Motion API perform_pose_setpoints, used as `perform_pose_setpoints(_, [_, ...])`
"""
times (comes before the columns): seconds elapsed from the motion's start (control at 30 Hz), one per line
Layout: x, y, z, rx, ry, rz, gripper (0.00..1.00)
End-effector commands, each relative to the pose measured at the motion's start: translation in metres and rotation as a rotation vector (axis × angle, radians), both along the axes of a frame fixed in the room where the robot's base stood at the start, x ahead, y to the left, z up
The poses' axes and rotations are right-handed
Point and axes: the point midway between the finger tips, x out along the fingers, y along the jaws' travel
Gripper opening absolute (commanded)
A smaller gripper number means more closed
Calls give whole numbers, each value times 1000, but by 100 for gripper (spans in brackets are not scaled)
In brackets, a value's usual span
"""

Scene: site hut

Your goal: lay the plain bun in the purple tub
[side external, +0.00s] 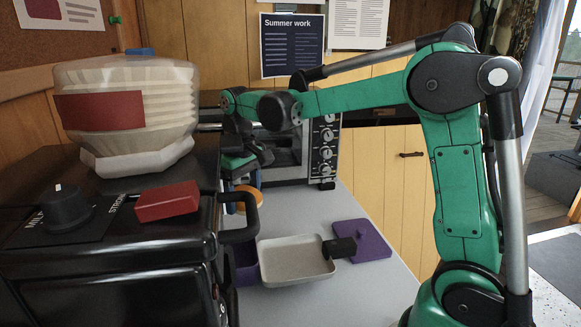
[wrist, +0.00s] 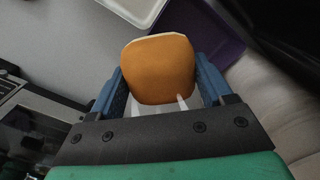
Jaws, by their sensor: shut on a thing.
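The plain bun (wrist: 158,68) is golden brown with a pale edge. My gripper (wrist: 162,84) is shut on it, with a blue finger on each side. In the side external view, my gripper (side external: 250,181) holds the bun (side external: 246,199) above the counter, behind the black appliance's handle. The purple tub (side external: 244,264) stands on the counter between the black appliance and a cream tray, partly hidden by the handle. In the wrist view, the tub (wrist: 228,52) is at the upper right, beyond the bun and apart from it.
A purple lid-like slab (side external: 366,236) lies farther right. The black appliance (side external: 120,285) with its handle (side external: 243,232) borders the tub's left. A steel oven (side external: 325,150) stands behind.

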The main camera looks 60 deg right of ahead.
Motion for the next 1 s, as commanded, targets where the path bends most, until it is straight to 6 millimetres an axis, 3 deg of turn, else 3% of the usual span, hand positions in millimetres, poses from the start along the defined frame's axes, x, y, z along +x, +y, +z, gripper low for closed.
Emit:
perform_pose_setpoints(0.1, [15, 23, -35, 0, 0, 6, 20])
perform_pose_setpoints(0.3, [23, 46, -71, 0, 1, 3, 20])
perform_pose_setpoints(0.6, [24, 53, -112, 1, 0, 0, 20])
perform_pose_setpoints(0.8, [24, 52, -130, 1, 0, 0, 20])
perform_pose_setpoints(1.0, [24, 52, -131, 1, 0, 0, 20])
